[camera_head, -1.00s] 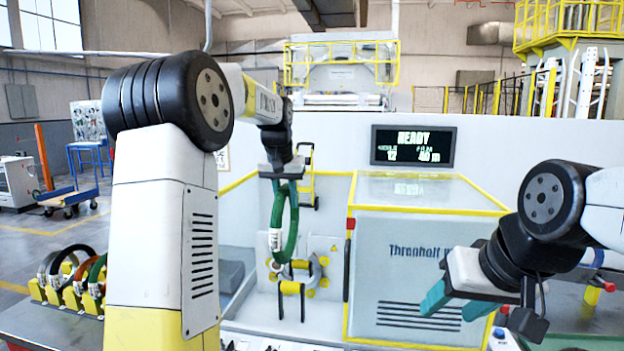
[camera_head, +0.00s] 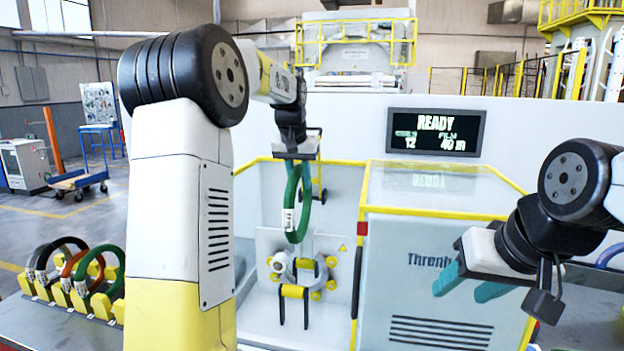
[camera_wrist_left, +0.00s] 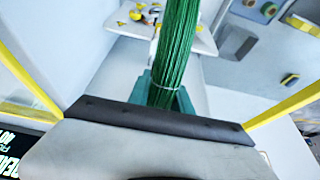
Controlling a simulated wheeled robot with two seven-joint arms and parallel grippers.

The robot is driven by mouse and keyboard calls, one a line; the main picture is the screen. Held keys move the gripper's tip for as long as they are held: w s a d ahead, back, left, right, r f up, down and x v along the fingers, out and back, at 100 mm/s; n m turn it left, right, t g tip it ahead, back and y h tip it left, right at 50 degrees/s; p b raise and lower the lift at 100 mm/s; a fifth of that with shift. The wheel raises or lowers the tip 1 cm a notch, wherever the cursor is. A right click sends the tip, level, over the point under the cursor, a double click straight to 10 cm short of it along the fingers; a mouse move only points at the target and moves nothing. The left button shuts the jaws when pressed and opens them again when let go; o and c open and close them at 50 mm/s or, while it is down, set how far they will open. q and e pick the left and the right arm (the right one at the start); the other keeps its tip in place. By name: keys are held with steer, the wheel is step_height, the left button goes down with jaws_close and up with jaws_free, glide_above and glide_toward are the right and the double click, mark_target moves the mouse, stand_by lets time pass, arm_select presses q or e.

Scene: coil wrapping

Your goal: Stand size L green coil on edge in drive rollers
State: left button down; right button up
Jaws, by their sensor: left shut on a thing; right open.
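The green coil (camera_head: 303,205) hangs on edge from my left gripper (camera_head: 296,160), which is shut on its top. A white label shows on the coil's left side. The coil also fills the middle of the left wrist view (camera_wrist_left: 176,50), between the fingers. The drive rollers (camera_head: 294,291), yellow on dark brackets, are below the coil, in front of a grey ring with yellow rollers (camera_head: 304,270). The coil's lower edge appears above the drive rollers; whether it is directly over them in depth I cannot tell. My right gripper (camera_head: 478,285) is open and empty at the right.
The machine's clear-lidded cabinet (camera_head: 440,270) stands right of the rollers, with yellow edges. A display (camera_head: 436,133) above reads READY. A yellow rack (camera_head: 70,299) at lower left holds several coils, one of them green (camera_head: 112,255). The bay around the rollers is otherwise open.

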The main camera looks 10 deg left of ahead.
mark_target(301, 227)
arm_select(q)
steer(key=shift+f, duration=5.75)
steer(key=shift+f, duration=0.6)
steer(key=c, duration=1.1)
jaws_free()
steer(key=shift+s+f, duration=0.1)
steer(key=shift+f, duration=0.05)
steer(key=v, duration=0.8)
